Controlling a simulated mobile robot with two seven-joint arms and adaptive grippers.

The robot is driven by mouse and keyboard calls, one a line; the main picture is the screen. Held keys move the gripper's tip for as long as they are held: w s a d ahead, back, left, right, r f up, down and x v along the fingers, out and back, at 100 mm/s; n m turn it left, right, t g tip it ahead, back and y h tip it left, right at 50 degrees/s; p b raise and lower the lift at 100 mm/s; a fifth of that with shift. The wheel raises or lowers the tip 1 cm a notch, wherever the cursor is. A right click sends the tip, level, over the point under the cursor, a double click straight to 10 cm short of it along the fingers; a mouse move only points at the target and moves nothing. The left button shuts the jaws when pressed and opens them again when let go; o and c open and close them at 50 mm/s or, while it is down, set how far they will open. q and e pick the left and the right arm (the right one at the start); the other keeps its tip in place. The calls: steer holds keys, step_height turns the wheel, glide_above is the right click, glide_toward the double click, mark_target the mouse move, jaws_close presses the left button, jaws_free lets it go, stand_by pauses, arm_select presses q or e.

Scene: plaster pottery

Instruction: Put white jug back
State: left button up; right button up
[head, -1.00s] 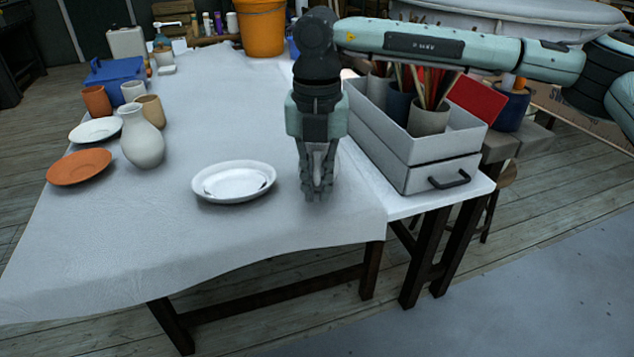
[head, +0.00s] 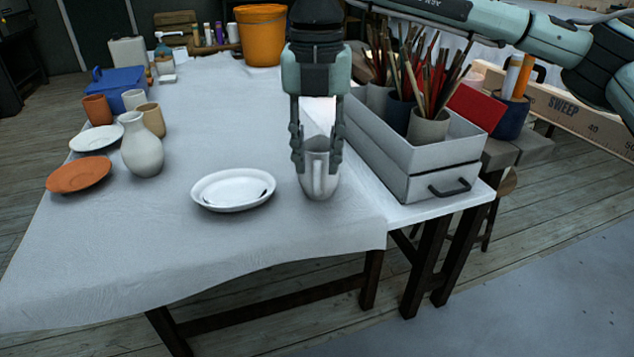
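A white jug (head: 319,186) with a handle facing me is at the right part of the cloth-covered table, beside a white plate. It looks upright; I cannot tell if its base touches the cloth. My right gripper (head: 317,165) points down from above, its two fingers spread to either side of the jug's upper part. The fingers hide parts of its rim and sides, and I cannot tell whether they press on it. A pale, round-bellied vase (head: 142,152) stands farther left. My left gripper is not in view.
The white plate (head: 209,201) lies just left of the jug. A grey box (head: 432,183) with brush pots stands close on the right. An orange plate (head: 66,182) and several cups are at the left. The front of the cloth (head: 130,250) is clear.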

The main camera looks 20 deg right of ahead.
step_height(320, 180, up, 5)
steer(key=shift+f, duration=0.1)
